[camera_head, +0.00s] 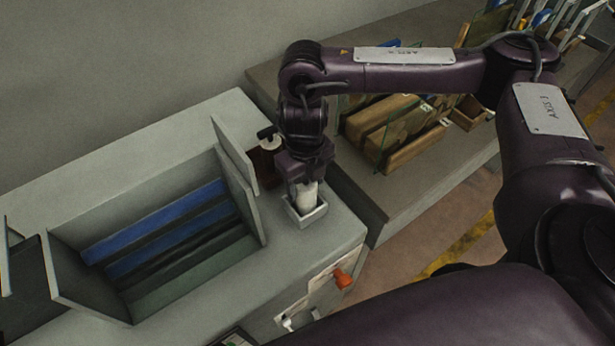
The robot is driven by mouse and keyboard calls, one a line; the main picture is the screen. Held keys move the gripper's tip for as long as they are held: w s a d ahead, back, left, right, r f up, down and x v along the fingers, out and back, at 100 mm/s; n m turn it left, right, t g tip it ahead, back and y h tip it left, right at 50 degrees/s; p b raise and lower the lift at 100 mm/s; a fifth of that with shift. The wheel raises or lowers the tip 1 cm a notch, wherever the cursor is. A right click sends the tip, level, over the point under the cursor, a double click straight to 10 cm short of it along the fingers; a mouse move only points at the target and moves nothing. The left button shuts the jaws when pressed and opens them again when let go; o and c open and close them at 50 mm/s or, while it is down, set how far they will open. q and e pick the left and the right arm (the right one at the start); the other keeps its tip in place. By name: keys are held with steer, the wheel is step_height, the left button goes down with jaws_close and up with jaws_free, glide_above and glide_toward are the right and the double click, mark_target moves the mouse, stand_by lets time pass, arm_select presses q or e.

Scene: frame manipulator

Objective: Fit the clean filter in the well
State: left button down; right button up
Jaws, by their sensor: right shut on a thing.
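My right gripper (306,184) points down over the right end of the grey cabinet. It is shut on a white cylindrical filter (307,197), which is upright. The filter's lower end shows within the rim of a small pale square well (310,218) on the cabinet top. I cannot tell whether it touches the well's floor. The gripper hides the filter's upper part. My left gripper is not in view.
A dark pump bottle (268,155) stands close behind the gripper. To the left, an open bin (165,235) with raised flaps holds blue and dark strips. An orange knob (343,278) sticks out from the cabinet front. A bench with brown boxes (385,118) stands at right.

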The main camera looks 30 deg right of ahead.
steer(key=shift+f, duration=0.45)
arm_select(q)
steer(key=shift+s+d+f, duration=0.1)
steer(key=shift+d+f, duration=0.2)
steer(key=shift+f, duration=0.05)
arm_select(e)
steer(key=shift+a+r, duration=0.1)
steer(key=shift+a, duration=0.1)
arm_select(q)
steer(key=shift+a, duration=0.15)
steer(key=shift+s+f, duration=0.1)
arm_select(e)
steer(key=shift+f, duration=0.3)
steer(key=o, duration=1.1)
